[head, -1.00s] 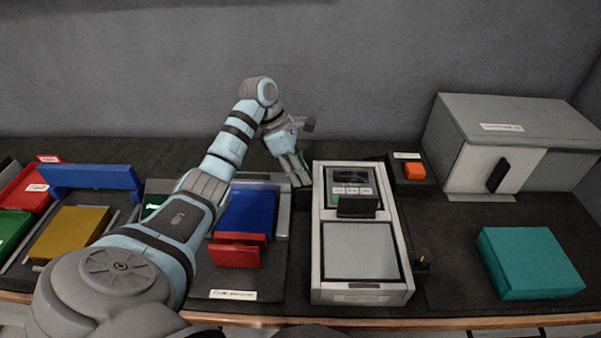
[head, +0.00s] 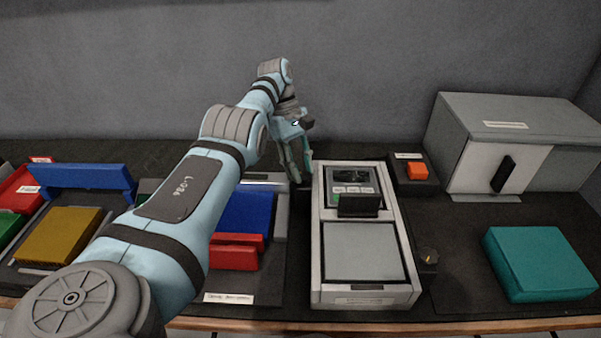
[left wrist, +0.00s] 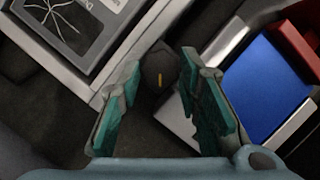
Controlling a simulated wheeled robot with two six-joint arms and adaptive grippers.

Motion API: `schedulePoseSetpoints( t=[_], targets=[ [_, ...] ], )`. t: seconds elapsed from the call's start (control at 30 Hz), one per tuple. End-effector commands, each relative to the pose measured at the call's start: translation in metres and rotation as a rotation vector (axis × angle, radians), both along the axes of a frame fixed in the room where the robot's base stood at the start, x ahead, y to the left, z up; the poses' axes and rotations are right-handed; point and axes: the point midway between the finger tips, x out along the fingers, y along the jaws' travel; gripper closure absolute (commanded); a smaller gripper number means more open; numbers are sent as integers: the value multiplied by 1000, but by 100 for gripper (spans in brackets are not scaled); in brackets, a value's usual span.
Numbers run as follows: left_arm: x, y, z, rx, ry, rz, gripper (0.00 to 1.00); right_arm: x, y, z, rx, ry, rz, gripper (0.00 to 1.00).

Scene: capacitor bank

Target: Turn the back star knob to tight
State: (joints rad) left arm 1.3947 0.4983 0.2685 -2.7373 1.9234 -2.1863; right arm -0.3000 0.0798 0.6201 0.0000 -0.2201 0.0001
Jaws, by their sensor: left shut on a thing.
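The back star knob (left wrist: 160,72) is a dark knob with a short yellow mark, seen between the fingertips in the left wrist view. My left gripper (left wrist: 158,75) is shut on it, with one green-padded finger on each side. In the head view my left gripper (head: 299,176) points down at the back left corner of the grey device (head: 314,270), and its fingers mostly hide the knob. Another dark knob (head: 428,257) with a small pale mark stands at the device's front right side. My right gripper is not in view.
The device has a dark screen panel and a black block (head: 358,205) on top. Left of it is a blue block (head: 248,215) with red parts. An orange button (head: 417,170), a grey cabinet (head: 520,120) and a teal box (head: 537,262) are to the right.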

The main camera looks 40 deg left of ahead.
Motion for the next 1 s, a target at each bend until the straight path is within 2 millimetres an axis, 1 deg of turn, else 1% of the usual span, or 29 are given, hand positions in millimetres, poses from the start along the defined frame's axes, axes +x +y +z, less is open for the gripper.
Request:
schedulePoseSetpoints(
  t=[0.03, 0.13, 0.57, 0.6, 0.67, 0.7, 1.0],
  targets=[
    [1, 0, -1, 2, -6, -10, 96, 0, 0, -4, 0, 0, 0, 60],
    [0, 0, 0, 3, -5, -32, 96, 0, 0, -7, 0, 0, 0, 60],
    [-2, -1, 1, 1, 1, -45, 96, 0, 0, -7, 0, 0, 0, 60],
    [-2, -1, 1, 1, 1, -45, 65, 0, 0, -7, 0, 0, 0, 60],
    [-2, -1, 1, 1, 1, -45, 56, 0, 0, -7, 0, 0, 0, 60],
    [-2, -1, 1, 1, 1, -45, 49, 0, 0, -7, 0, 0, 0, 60],
    [-2, -1, 1, 1, 1, -44, 48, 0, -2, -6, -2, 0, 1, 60]
  ],
)
